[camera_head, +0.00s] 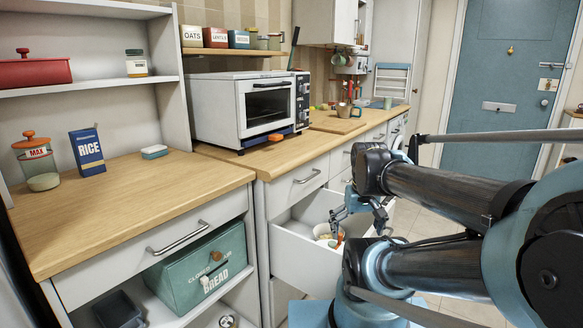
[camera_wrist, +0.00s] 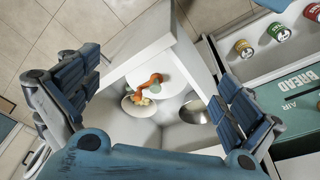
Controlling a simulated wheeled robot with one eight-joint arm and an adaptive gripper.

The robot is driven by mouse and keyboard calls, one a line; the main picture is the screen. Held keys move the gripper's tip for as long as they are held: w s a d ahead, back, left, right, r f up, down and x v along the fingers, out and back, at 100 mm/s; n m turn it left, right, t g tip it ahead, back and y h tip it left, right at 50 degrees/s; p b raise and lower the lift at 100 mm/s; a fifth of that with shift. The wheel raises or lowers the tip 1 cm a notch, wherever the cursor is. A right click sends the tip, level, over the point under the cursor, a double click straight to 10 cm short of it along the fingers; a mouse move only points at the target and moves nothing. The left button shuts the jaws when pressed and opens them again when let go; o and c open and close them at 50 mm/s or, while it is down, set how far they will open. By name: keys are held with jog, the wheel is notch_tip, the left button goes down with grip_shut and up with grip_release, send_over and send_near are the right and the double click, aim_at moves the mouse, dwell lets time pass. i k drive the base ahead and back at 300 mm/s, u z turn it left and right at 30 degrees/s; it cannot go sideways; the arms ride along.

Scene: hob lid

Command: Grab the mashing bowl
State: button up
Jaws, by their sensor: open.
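My gripper (camera_head: 358,217) is open and empty above the pulled-out white drawer (camera_head: 308,255); its two blue fingers stand wide apart in the wrist view (camera_wrist: 157,88). A pale round bowl (camera_wrist: 130,113) with small yellowish contents lies in the drawer, between the fingers as seen from the wrist. The pale bowl also shows in the head view (camera_head: 321,231), partly hidden by my gripper. An orange-brown piece (camera_wrist: 153,80) lies at or over its rim, by a white round shape. A metal bowl (camera_wrist: 194,112) sits to its right. I cannot tell for certain which bowl is the mashing bowl.
The drawer's front panel (camera_wrist: 153,42) and side walls stand close around the bowls. A wooden counter (camera_head: 140,200) and a toaster oven (camera_head: 245,105) are to the left. A green bread box (camera_head: 198,265) stands on a lower shelf. Open floor lies beyond the drawer.

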aim_at(321, 231)
jog(key=z, duration=1.85)
jog(key=k, duration=1.75)
jog(key=u, duration=0.75)
jog(key=i, duration=1)
jog(key=z, duration=0.05)
